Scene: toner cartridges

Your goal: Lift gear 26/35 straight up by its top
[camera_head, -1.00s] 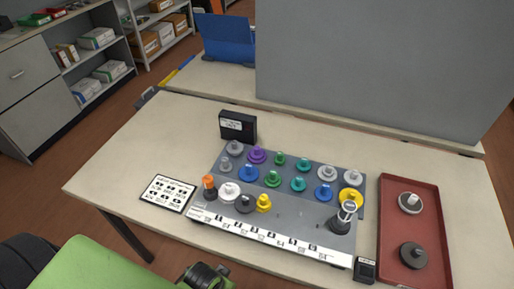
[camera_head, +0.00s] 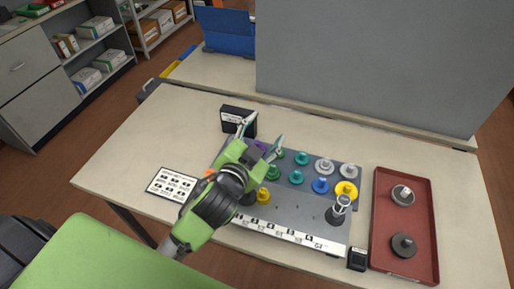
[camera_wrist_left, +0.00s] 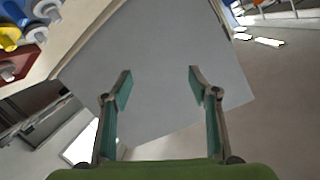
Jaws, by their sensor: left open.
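Several coloured gears with upright knobs stand on a grey rack (camera_head: 300,222); no label is legible, so I cannot tell which is gear 26/35. In the head view I see a yellow gear (camera_head: 346,190), a blue gear (camera_head: 320,185), a teal gear (camera_head: 300,158), a grey gear (camera_head: 324,166) and a smaller yellow gear (camera_head: 264,196). My left gripper (camera_head: 262,129) is open and empty above the back left of the rack. Its arm hides the rack's left gears. In the left wrist view, nothing is between its fingers (camera_wrist_left: 160,78). My right gripper is not in view.
A red tray (camera_head: 381,216) at the right holds a grey gear (camera_head: 402,195) and a dark gear (camera_head: 403,246). A black box (camera_head: 231,118) stands behind the rack, near my left gripper. A label card (camera_head: 172,186) lies left. A grey panel (camera_head: 380,60) rises at the back.

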